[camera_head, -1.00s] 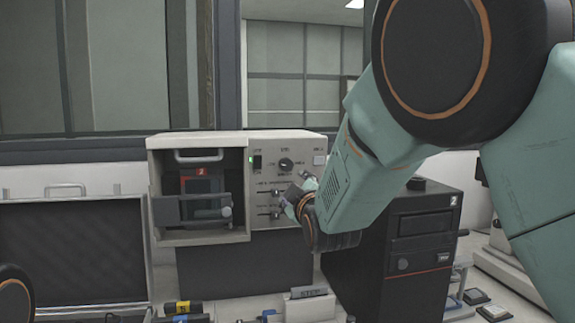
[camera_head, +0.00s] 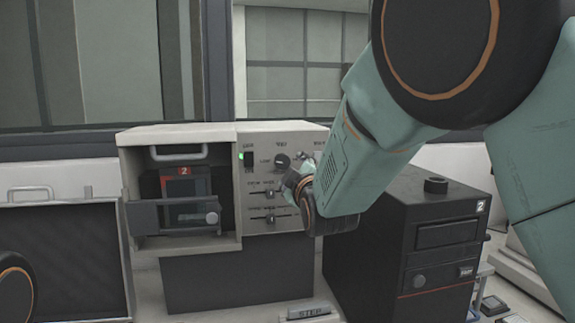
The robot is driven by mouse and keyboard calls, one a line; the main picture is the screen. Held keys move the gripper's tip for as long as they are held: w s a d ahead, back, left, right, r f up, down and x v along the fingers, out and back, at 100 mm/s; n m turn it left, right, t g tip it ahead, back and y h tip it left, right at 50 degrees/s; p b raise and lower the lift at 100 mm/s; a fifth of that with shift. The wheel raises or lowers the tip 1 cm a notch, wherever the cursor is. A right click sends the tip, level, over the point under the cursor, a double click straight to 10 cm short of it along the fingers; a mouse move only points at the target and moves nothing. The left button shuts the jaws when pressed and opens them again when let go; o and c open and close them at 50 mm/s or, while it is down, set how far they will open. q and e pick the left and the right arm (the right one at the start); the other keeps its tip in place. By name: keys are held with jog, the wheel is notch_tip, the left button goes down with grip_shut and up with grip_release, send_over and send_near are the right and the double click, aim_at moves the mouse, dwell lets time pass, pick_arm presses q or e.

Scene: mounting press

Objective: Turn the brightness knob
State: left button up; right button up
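A beige press unit (camera_head: 180,135) stands at the back, with a control panel (camera_head: 254,205) on its right side. A round black knob (camera_head: 282,161) sits near the top middle of the panel; the small labels are too blurred to confirm which control is brightness. My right arm comes in from the right and covers the panel's right part. My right gripper (camera_head: 300,178) is just below and right of the black knob, close to the panel. Its fingers are mostly hidden, so contact and opening cannot be told. My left gripper is out of view.
A black tower unit (camera_head: 390,245) stands at right, below my arm. A dark open case (camera_head: 60,255) is at left. A label block (camera_head: 309,311) lies in front.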

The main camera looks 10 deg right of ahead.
aim_at(284, 163)
jog(key=w, duration=0.1)
jog(key=w+a, duration=0.1)
jog(key=w+r+p, duration=0.1)
jog(key=shift+w+a, duration=0.2)
jog(key=shift+a, duration=0.1)
jog(key=w, duration=0.1)
jog(key=w+d, duration=0.1)
jog(key=w+f, duration=0.1)
jog(key=shift+w+d, duration=0.15)
jog(key=shift+d, duration=0.1)
jog(key=shift+w+r, duration=0.1)
jog(key=shift+w, duration=0.1)
jog(key=shift+s+a+r, duration=0.2)
jog(key=shift+a+r, duration=0.1)
jog(key=shift+a, duration=0.3)
jog(key=shift+w+d+f, duration=0.15)
jog(key=shift+d, duration=0.1)
jog(key=shift+c, duration=0.4)
jog(key=shift+w+d+f, duration=0.15)
jog(key=shift+w+d, duration=0.05)
jog(key=shift+d, duration=0.05)
jog(key=c, duration=0.3)
jog(key=shift+s+a, duration=0.15)
jog(key=shift+a, duration=0.15)
jog(key=c, duration=0.4)
jog(key=shift+d, duration=0.1)
jog(key=c, duration=0.4)
